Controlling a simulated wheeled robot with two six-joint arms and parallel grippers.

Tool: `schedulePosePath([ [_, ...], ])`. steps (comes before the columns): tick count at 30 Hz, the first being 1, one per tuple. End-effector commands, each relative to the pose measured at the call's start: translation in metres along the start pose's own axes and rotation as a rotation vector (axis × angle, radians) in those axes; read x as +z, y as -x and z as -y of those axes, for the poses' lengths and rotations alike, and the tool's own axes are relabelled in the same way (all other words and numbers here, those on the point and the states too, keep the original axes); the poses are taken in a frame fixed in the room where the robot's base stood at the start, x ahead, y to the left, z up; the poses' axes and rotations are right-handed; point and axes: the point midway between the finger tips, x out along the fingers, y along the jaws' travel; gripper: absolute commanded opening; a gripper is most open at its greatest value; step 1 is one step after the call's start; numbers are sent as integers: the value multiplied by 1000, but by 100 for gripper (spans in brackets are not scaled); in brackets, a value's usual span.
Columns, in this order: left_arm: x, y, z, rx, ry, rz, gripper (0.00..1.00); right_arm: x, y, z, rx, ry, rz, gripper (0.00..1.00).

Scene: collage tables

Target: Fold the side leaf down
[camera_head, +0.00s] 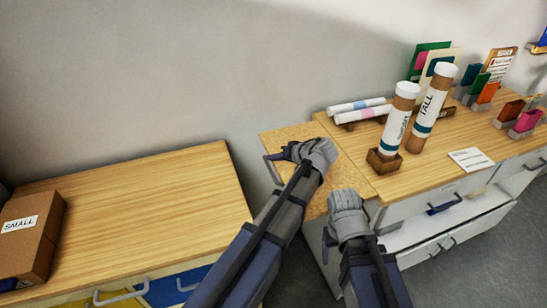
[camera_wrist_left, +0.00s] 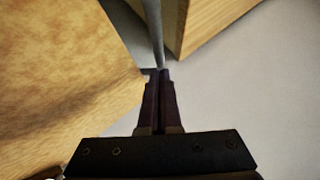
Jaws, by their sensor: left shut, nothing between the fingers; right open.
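The side leaf (camera_head: 290,134) is a wooden panel at the left end of the right-hand table, roughly level with the tabletop. A grey bar (camera_head: 269,172) runs at its left edge; a grey bar also shows in the left wrist view (camera_wrist_left: 156,30). My left gripper (camera_head: 284,154) is over the leaf near this edge. In the left wrist view its fingers (camera_wrist_left: 160,76) are together and empty, with their tips by the bar and the leaf's edge (camera_wrist_left: 70,60). My right gripper (camera_head: 328,242) is open, low beside the table's front left corner. My left arm hides part of the leaf.
A left-hand table (camera_head: 130,215) holds a brown box (camera_head: 28,240) labelled SMALL. A gap separates the two tables. The right-hand tabletop (camera_head: 345,160) carries two upright tubes (camera_head: 432,105), lying rolls (camera_head: 360,113) and several small holders. A drawer (camera_head: 450,225) below it stands out.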

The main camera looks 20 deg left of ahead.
Motion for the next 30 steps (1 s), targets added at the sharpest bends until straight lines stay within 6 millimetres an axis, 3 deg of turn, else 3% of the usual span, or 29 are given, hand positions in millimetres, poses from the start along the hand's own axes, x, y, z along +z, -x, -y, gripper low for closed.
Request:
schedulePosePath([
  [5,4,-3,-1,7,8,1,0,0,-4,0,0,0,0,72],
  [11,21,-20,-11,58,61,1,0,-1,-23,2,0,0,0,72],
  [20,65,-63,-50,235,238,0,0,-5,-82,8,0,1,0,72],
  [30,104,-104,-118,466,467,0,0,-10,-161,16,0,1,0,72],
])
